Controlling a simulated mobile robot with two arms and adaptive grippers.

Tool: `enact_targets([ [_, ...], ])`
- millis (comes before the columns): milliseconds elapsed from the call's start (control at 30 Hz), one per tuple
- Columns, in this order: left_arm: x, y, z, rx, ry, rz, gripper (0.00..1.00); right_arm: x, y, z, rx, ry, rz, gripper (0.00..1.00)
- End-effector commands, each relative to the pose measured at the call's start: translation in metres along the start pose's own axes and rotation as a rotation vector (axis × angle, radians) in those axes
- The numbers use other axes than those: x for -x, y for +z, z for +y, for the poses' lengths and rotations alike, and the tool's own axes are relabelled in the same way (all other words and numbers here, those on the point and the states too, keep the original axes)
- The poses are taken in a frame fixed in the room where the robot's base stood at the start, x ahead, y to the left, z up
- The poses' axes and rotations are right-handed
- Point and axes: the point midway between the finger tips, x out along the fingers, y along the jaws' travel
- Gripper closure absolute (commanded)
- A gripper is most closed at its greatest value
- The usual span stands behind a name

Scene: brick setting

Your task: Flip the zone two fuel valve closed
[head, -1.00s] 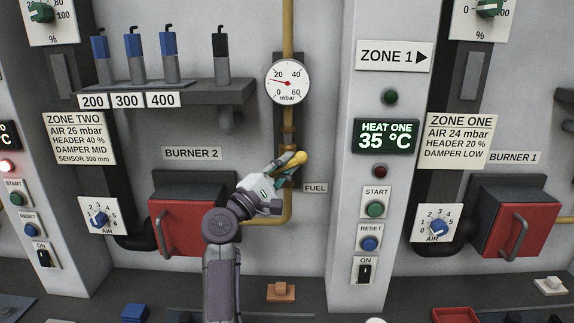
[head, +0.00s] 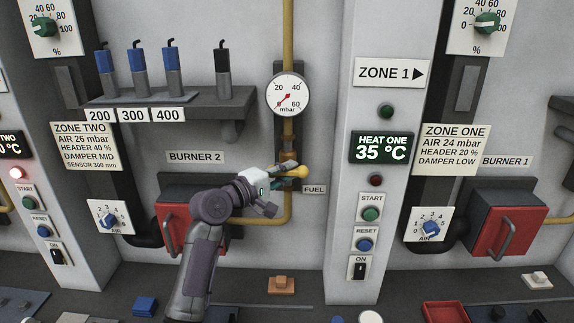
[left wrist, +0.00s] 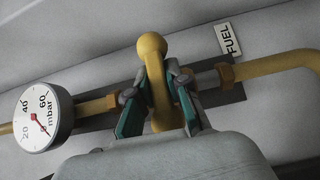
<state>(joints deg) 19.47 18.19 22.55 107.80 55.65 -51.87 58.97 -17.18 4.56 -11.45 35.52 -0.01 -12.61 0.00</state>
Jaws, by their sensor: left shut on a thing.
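The zone two fuel valve has a yellow lever (head: 298,171) with a rounded knob, on the vertical yellow pipe beside the FUEL label (head: 314,189). The lever lies nearly level, across the pipe, with its knob to the right. My left gripper (head: 279,177) is shut on the lever. In the left wrist view its teal fingers (left wrist: 158,105) sit on both sides of the yellow lever (left wrist: 154,75), which stands roughly square to the pipe. My right gripper is not in view.
The red burner 2 box (head: 173,230) is left of and below the valve, partly behind my left arm. The zone 1 column (head: 345,240) stands to the right. An orange block (head: 281,285) lies on the ledge below.

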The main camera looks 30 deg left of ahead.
Motion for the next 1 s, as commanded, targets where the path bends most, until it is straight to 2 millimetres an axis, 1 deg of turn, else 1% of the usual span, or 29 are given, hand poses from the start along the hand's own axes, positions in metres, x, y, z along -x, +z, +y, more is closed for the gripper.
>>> enact_targets([
  [100,-0.0001,0.0002,-0.001,-0.011,-0.014,-0.001,1.0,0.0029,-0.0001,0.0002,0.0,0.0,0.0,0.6],
  [467,-0.0002,0.0003,-0.0022,-0.013,-0.017,-0.001,1.0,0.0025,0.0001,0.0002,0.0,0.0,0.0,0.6],
  [500,-0.0002,0.0003,-0.0022,-0.013,-0.017,-0.001,0.79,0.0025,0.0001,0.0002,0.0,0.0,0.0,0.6],
  [567,-0.0002,0.0003,-0.0021,-0.012,-0.017,-0.001,0.69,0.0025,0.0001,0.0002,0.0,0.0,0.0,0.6],
  [600,-0.0002,0.0003,-0.0019,-0.012,-0.016,-0.001,0.62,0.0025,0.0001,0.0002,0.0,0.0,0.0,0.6],
  [633,-0.0002,0.0003,-0.0018,-0.012,-0.016,-0.001,0.58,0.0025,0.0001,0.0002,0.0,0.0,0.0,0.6],
  [900,0.0002,0.0001,-0.0007,-0.012,-0.013,0.0,0.58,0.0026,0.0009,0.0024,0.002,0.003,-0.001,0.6],
  [1000,0.005,-0.0004,-0.001,-0.012,-0.013,0.001,0.58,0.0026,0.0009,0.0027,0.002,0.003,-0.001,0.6],
])
